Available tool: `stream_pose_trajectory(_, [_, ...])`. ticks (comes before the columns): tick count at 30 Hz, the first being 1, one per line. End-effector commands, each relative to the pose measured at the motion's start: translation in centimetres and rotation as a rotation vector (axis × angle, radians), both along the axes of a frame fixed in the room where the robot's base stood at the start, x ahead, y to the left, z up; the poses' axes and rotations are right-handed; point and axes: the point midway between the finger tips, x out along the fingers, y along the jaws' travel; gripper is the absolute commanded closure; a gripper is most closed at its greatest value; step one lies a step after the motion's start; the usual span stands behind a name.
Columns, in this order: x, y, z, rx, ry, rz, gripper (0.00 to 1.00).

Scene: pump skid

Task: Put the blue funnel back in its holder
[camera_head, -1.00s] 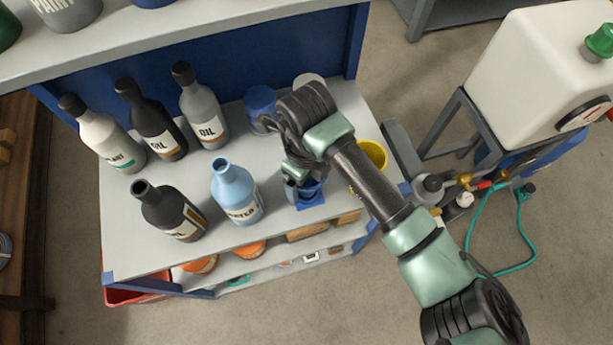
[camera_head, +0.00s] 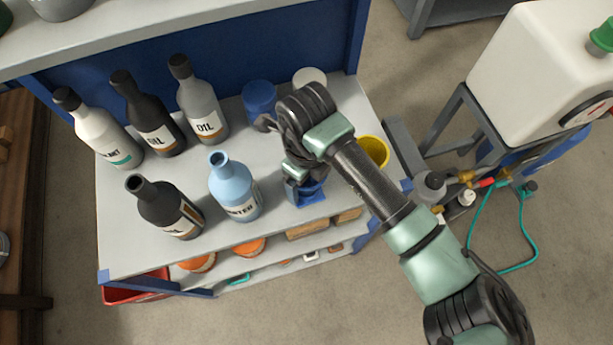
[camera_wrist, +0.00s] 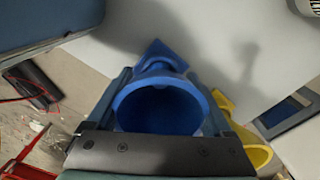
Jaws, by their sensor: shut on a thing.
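My gripper (camera_head: 306,190) is over the front right part of the cart's upper shelf. Its two fingers stand either side of the blue funnel (camera_wrist: 160,108) in the wrist view and are shut on it. The funnel's wide mouth faces the wrist camera. Just beyond it, in line with it, is a blue holder (camera_wrist: 158,52) with a square-cornered base on the shelf. In the head view the holder (camera_head: 312,196) is partly hidden behind my gripper. I cannot tell whether the funnel is seated in the holder or just above it.
A yellow funnel (camera_head: 373,151) stands close to the right of my gripper, also in the wrist view (camera_wrist: 256,153). A light blue bottle (camera_head: 234,188) stands to the left, with several bottles beyond. A blue container (camera_head: 259,102) is behind. The shelf's front edge is near.

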Motion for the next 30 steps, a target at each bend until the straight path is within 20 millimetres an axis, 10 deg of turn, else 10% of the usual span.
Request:
stream_pose_trajectory(3, [0.0,0.0,0.0,0.000,0.000,0.000,0.82])
stream_pose_trajectory(4, [0.0,0.0,0.0,0.000,0.000,0.000,0.10])
stream_pose_trajectory(6, [0.0,0.0,0.1,0.000,0.000,0.000,0.00])
stream_pose_trajectory(17, [0.1,-0.1,1.1,-0.001,-0.002,0.000,0.00])
stream_pose_trajectory(30, [0.1,-0.1,10.1,-0.004,-0.003,0.002,0.00])
